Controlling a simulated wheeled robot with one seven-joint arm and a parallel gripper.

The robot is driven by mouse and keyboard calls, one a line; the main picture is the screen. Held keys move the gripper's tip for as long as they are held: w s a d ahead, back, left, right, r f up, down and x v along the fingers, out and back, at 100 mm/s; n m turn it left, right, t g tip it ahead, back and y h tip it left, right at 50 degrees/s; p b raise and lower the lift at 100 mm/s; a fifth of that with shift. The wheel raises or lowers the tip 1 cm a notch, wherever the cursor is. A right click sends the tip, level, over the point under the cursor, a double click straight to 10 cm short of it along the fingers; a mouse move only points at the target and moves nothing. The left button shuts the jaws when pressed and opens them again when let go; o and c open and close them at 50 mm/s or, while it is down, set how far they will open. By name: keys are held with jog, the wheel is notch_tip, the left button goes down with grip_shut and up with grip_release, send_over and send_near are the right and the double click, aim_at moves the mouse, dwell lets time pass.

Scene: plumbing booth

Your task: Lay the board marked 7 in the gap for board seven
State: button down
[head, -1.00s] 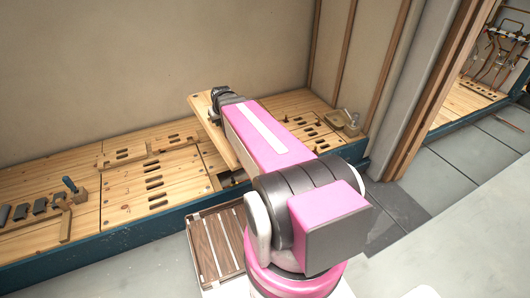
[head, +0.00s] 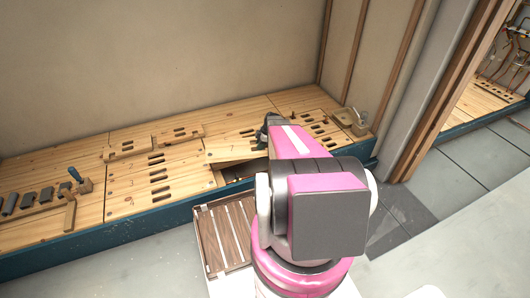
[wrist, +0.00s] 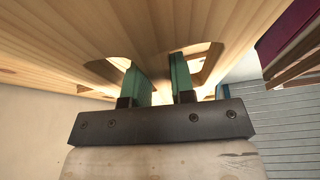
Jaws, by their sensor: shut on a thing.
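My gripper (head: 268,125) is shut on a pale wooden board (head: 228,147) over the right part of the platform. In the wrist view, the green fingers of my gripper (wrist: 164,75) reach into two slots of the board (wrist: 60,35) and pinch the strip between them. I cannot read a number on it. The board lies nearly flat, with its front edge over a dark gap (head: 238,171) in the platform front. The board and my arm hide most of the gap, and I cannot tell whether the board touches its edges.
A small tray (head: 350,120) stands at the right end. A slatted crate (head: 226,240) stands before the blue platform edge (head: 120,235).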

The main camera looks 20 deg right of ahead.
notch_tip(320, 180, down, 11)
jog(key=d+n+g, duration=0.1)
jog(key=d+n, duration=0.1)
jog(key=shift+s+d+r+n, duration=0.15)
jog(key=shift+s+d+n, duration=0.15)
jog(key=shift+s+d, duration=0.05)
dwell(0.5)
jog(key=shift+f, duration=1.7)
dwell(0.8)
jog(key=c, duration=0.9)
grip_release()
jog(key=v, duration=1)
jog(key=shift+d+r, duration=0.1)
jog(key=shift+r, duration=0.3)
jog(key=s+a+r+m+h, duration=0.1)
jog(key=s+a+r+m, duration=0.5)
jog(key=r, duration=0.3)
jog(key=s+a+r+m+h, duration=0.2)
jog(key=s+a+r+m, duration=0.4)
jog(key=a+r, duration=0.3)
jog(key=s+a+r+m+h, duration=0.1)
jog(key=s+a+r+m, duration=0.5)
jog(key=s+a+r, duration=0.1)
jog(key=shift+a+r+h, duration=0.3)
jog(key=shift+a+r, duration=0.3)
jog(key=shift+r, duration=0.35)
